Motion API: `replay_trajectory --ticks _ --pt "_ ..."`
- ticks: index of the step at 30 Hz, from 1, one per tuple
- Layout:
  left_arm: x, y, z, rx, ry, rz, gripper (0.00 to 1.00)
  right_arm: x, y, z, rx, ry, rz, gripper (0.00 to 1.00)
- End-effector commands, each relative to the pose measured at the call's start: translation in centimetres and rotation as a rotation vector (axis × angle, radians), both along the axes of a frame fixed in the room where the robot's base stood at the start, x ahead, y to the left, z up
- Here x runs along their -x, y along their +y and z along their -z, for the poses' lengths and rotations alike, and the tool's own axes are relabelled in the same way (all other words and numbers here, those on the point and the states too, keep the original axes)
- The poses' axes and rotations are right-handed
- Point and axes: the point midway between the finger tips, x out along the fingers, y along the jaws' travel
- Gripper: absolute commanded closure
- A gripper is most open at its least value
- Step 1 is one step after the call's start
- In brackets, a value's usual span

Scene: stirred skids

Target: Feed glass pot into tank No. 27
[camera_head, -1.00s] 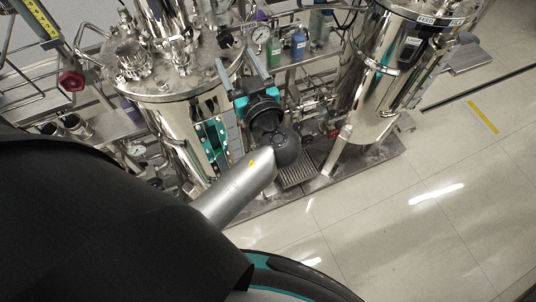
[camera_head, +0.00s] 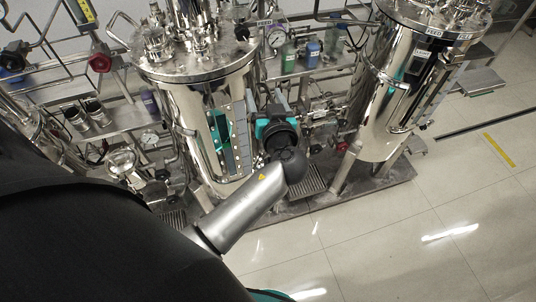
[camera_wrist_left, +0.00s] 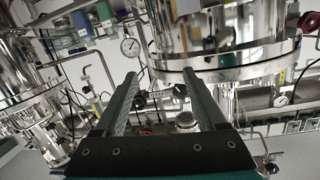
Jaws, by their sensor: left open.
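My left gripper (camera_head: 271,100) is between the two steel tanks in the head view, its fingers pointing away from me. In the left wrist view its two fingers (camera_wrist_left: 160,78) stand wide apart with nothing between them. A left steel tank (camera_head: 185,110) and a right steel tank (camera_head: 405,80) stand on skids; the right one carries a FEED label. I cannot read a number 27 on either. A green container (camera_head: 288,56) and a blue container (camera_head: 313,49) stand on the shelf behind the gripper; I cannot tell whether either is the glass pot. My right gripper is out of view.
Pipes, valves and a round gauge (camera_head: 277,38) crowd the space between and behind the tanks. A red valve knob (camera_head: 100,62) is at the upper left. A low skid base (camera_head: 375,185) edges the work area.

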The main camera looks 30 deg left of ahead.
Motion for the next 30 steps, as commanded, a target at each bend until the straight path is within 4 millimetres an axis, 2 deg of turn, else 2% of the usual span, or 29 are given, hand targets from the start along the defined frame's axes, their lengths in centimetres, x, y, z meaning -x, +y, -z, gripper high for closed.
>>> replay_trajectory --ticks 3,21,30 --pt "0.1 -0.3 2.7 0.001 0.064 0.026 0.27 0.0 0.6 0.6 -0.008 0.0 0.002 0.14" --pt "1.7 -1.9 14.5 0.017 0.349 0.163 0.27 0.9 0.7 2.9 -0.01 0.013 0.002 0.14" --pt "3.0 -2.6 19.4 0.03 0.463 0.223 0.27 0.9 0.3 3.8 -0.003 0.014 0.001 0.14"
